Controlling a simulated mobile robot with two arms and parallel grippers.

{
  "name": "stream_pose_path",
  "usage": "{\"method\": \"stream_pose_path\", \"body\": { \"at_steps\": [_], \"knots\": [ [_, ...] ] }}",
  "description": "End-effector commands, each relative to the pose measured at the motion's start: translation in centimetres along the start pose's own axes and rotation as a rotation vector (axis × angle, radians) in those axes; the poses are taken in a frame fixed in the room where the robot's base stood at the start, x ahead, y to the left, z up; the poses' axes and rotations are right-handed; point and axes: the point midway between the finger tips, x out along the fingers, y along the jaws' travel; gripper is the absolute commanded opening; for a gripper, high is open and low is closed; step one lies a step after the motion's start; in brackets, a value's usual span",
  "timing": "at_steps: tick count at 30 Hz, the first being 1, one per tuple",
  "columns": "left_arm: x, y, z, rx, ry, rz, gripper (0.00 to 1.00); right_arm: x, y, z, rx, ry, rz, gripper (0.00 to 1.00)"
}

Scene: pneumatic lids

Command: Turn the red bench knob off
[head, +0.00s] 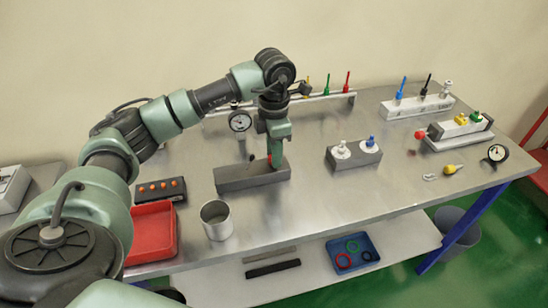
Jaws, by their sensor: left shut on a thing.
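A long grey block (237,179) lies near the middle of the bench. My left gripper (274,162) comes down from above onto the right part of this block. Its jaws are shut on a small red knob (270,157), of which only a sliver shows between the fingers. Which way the knob is turned is hidden. My right gripper is not in view.
A dial gauge (240,121) stands just left of the gripper. A metal cup (216,219), a red tray (151,232) and a black box with orange buttons (160,190) stand at the left.

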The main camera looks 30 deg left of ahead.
Motion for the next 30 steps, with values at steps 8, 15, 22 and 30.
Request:
{"method": "stream_pose_path", "body": {
  "at_steps": [8,15,22,30],
  "knots": [
    [0.1,0.1,0.1,0.261,-0.004,0.004,0.00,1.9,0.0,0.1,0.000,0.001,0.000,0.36],
    [0.0,0.1,0.1,0.459,-0.005,0.005,0.00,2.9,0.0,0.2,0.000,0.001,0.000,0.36],
    [-0.1,0.0,0.1,0.594,-0.005,0.003,0.00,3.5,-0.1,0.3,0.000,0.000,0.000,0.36],
    [-0.1,0.0,0.1,0.673,-0.004,0.003,0.00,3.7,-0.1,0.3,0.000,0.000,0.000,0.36]
  ]
}}
